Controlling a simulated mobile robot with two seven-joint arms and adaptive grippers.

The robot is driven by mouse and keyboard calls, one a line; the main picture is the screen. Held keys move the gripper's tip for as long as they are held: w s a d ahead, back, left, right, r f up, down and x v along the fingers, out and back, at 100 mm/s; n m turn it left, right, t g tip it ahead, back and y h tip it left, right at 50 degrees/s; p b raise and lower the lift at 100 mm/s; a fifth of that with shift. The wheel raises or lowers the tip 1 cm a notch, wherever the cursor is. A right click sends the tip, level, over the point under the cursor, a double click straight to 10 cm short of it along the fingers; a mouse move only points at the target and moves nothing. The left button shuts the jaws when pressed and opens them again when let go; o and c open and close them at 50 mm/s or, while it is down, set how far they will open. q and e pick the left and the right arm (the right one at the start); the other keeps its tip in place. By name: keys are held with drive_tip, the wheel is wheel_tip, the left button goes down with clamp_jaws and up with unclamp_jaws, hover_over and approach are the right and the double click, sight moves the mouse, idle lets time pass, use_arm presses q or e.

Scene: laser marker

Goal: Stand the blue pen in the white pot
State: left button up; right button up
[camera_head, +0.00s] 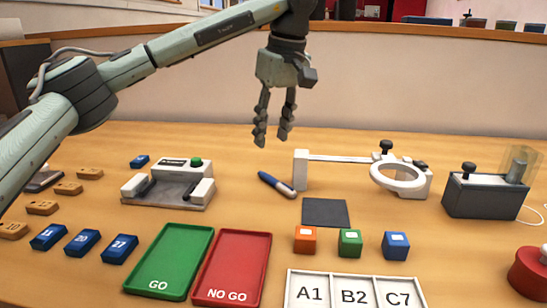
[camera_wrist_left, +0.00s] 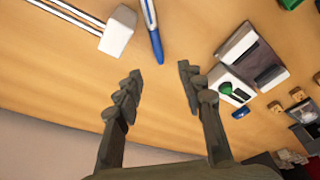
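The blue pen (camera_head: 277,184), blue with a white section, lies flat on the wooden table in the middle of the head view. In the left wrist view the pen (camera_wrist_left: 154,32) is at the top, beyond the fingertips. My left gripper (camera_head: 272,136) hangs fingers down above the table, behind the pen and apart from it. Its fingers are parted with nothing between them, as the left wrist view (camera_wrist_left: 158,80) also shows. I cannot make out a white pot in either view. My right gripper is not in view.
A white ring fixture (camera_head: 400,176) stands right of the pen, and a white-and-grey device (camera_head: 168,184) left of it. A dark square pad (camera_head: 326,212), green tray (camera_head: 172,258), red tray (camera_head: 232,266) and small coloured blocks (camera_head: 350,243) lie in front. A grey box device (camera_head: 484,196) stands right.

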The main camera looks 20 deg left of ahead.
sight(265, 173)
use_arm(q)
drive_tip(key=shift+s+d+f+t+y, duration=0.1)
drive_tip(key=shift+d+f+t+y, duration=0.1)
drive_tip(key=shift+f+y, duration=0.15)
drive_tip(key=shift+s+d+f+t+y, duration=0.1)
drive_tip(key=shift+f+t+y, duration=0.15)
drive_tip(key=shift+f, duration=0.2)
drive_tip(key=shift+f+t, duration=0.25)
drive_tip(key=shift+f, duration=0.1)
drive_tip(key=shift+w+a+f+y, duration=0.1)
drive_tip(key=shift+a+f+y, duration=0.05)
drive_tip(key=shift+f, duration=0.25)
drive_tip(key=shift+w+a+f+y, duration=0.1)
drive_tip(key=shift+a+f+y, duration=0.05)
drive_tip(key=shift+f, duration=0.25)
drive_tip(key=shift+x, duration=0.75)
drive_tip(key=p+x, duration=0.1)
drive_tip(key=x, duration=0.2)
drive_tip(key=shift+f, duration=0.3)
drive_tip(key=shift+w+a+f, duration=0.1)
drive_tip(key=shift+a+f, duration=0.05)
drive_tip(key=shift+f, duration=0.15)
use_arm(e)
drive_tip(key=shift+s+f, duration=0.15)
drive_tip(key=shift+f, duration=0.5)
use_arm(q)
drive_tip(key=shift+f, duration=0.15)
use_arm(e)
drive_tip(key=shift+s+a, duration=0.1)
